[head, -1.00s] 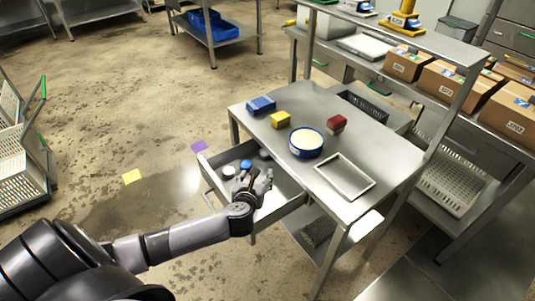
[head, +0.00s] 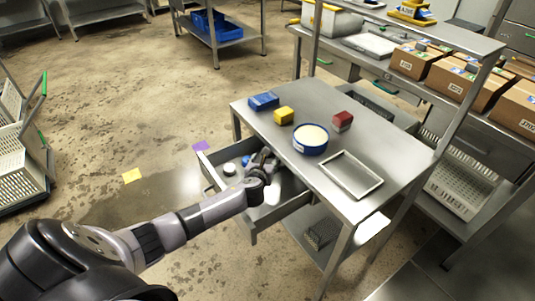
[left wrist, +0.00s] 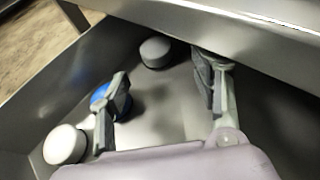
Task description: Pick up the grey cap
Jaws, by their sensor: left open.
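The grey cap (left wrist: 155,52) sits on the floor of the open drawer (head: 210,176), near its far wall in the left wrist view. My left gripper (left wrist: 165,88) is open and empty, with the cap ahead of its fingertips, between their lines and apart from both. A blue cap (left wrist: 99,96) is partly hidden behind the left finger. A white cap (left wrist: 65,145) lies nearer, left of that finger. In the head view my left gripper (head: 263,160) is inside the drawer, and I cannot make out the grey cap there. The white cap (head: 229,169) shows beside the blue cap (head: 246,161).
The table top (head: 270,128) overhangs the back of the drawer. On it stand a blue box (head: 263,101), a yellow block (head: 284,116), a red block (head: 343,120), a round blue tub (head: 310,140) and a metal tray (head: 350,174). The drawer's right part looks empty.

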